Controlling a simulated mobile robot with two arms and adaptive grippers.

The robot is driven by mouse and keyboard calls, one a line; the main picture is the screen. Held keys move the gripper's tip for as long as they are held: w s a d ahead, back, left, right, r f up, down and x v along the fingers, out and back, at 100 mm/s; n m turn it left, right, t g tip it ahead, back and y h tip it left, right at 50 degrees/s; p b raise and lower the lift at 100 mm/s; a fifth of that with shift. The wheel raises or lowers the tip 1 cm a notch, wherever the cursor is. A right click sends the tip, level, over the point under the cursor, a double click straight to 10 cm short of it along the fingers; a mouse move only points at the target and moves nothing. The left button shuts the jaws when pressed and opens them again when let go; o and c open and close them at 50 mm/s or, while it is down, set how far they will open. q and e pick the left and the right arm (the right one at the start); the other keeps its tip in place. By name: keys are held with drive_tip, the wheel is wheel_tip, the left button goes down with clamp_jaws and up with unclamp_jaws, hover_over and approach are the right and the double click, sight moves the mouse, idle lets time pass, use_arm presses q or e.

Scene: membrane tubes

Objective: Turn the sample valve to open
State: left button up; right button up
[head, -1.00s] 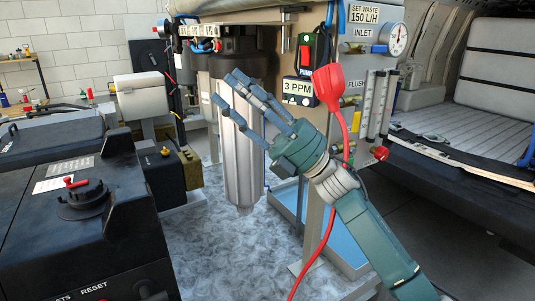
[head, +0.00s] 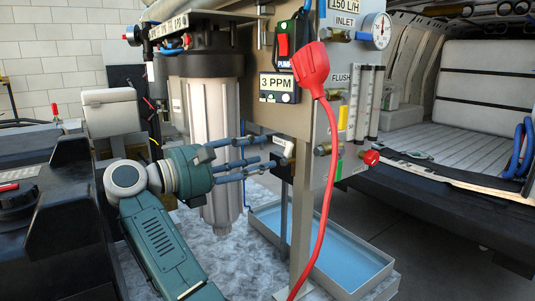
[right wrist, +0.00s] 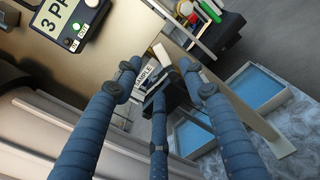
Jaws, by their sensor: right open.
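The sample valve shows in the head view as a small fitting with a pale lever-like part (head: 284,147) on the lower edge of the beige panel. In the right wrist view, a white SAMPLE label (right wrist: 145,75) lies between the fingers, with a pale part (right wrist: 162,54) just beyond it. My right gripper (head: 262,155) is open, its blue fingers pointing right with their tips close to the valve. It also shows in the right wrist view (right wrist: 158,74), its fingers spread around the label. I cannot tell whether a fingertip touches the valve. My left gripper is out of view.
A silver filter housing (head: 212,115) hangs behind the right gripper. A red funnel-like part with a hanging red cord (head: 326,185) is right of the valve. A blue tray (head: 378,268) sits below. The 3 PPM meter (head: 278,88) is above.

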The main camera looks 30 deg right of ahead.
sight(287, 154)
drive_tip(key=d+p, duration=0.2)
drive_tip(key=d, duration=0.5)
drive_tip(key=shift+w, duration=0.2)
drive_tip(key=shift+d+r, duration=0.1)
clamp_jaws()
